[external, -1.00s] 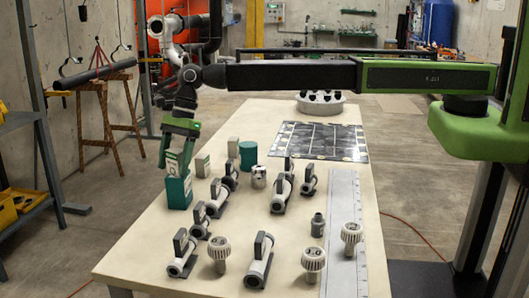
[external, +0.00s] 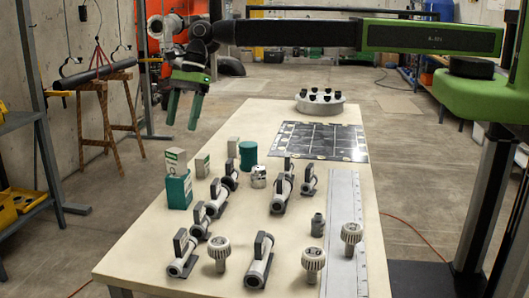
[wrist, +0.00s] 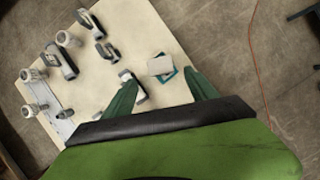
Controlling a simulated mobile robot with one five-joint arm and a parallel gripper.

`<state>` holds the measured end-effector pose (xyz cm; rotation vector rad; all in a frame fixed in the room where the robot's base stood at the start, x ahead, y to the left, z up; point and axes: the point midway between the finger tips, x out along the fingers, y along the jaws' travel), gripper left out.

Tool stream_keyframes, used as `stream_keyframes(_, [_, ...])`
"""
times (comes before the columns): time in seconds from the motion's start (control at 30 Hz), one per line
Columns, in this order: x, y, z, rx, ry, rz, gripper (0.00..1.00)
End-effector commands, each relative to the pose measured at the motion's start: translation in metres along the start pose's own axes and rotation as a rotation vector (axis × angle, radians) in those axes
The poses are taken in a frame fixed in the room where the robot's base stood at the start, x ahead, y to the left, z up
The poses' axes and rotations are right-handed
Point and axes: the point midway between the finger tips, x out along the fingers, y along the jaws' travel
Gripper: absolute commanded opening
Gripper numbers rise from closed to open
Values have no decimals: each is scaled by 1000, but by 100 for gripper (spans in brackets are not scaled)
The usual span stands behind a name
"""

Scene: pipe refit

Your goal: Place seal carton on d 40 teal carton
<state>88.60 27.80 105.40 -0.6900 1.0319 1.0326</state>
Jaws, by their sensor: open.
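The seal carton (external: 175,161), small and white with a green label, rests upright on the d 40 teal carton (external: 179,191) near the table's left edge. In the wrist view the seal carton's pale top (wrist: 160,65) sits turned and off-centre, with a strip of the teal carton (wrist: 167,77) showing past its edges. My gripper (external: 182,112) is open and empty, above and clear of both cartons. Its two green fingers (wrist: 160,92) are spread apart in the wrist view.
A small pale carton (external: 202,165), a grey carton (external: 233,146) and a teal cylinder (external: 248,155) stand close to the right. Several pipe fittings (external: 282,192) fill the table's middle. A dark grid panel (external: 320,140) lies behind. The air around my gripper is free.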

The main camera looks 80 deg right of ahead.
Motion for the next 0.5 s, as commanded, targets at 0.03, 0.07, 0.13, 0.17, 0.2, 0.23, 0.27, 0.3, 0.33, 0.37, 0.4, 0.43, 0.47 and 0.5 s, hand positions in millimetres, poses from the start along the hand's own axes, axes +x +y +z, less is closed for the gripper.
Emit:
stream_keyframes(0.03, [1,0,0,0,0,0,67])
stream_keyframes(0.07, [2,0,-1,0,0,0,67])
stream_keyframes(0.13, [2,0,-1,0,0,0,67])
stream_keyframes(0.17, [2,0,-1,-2,1,0,67])
stream_keyframes(0.2, [0,2,-5,-15,4,-1,67])
stream_keyframes(0.23, [-2,4,-11,-38,9,-2,67])
stream_keyframes(0.27, [-5,7,-20,-75,17,-3,67])
stream_keyframes(0.3, [-10,14,-37,-150,31,-3,67])
stream_keyframes(0.33, [-16,20,-54,-224,46,-4,67])
stream_keyframes(0.37, [-22,28,-73,-314,65,-2,67])
stream_keyframes(0.4, [-32,40,-102,-449,94,6,67])
stream_keyframes(0.43, [-40,50,-124,-562,116,15,67])
stream_keyframes(0.47, [-48,61,-148,-679,140,29,67])
stream_keyframes(0.5, [-58,75,-177,-836,169,51,67])
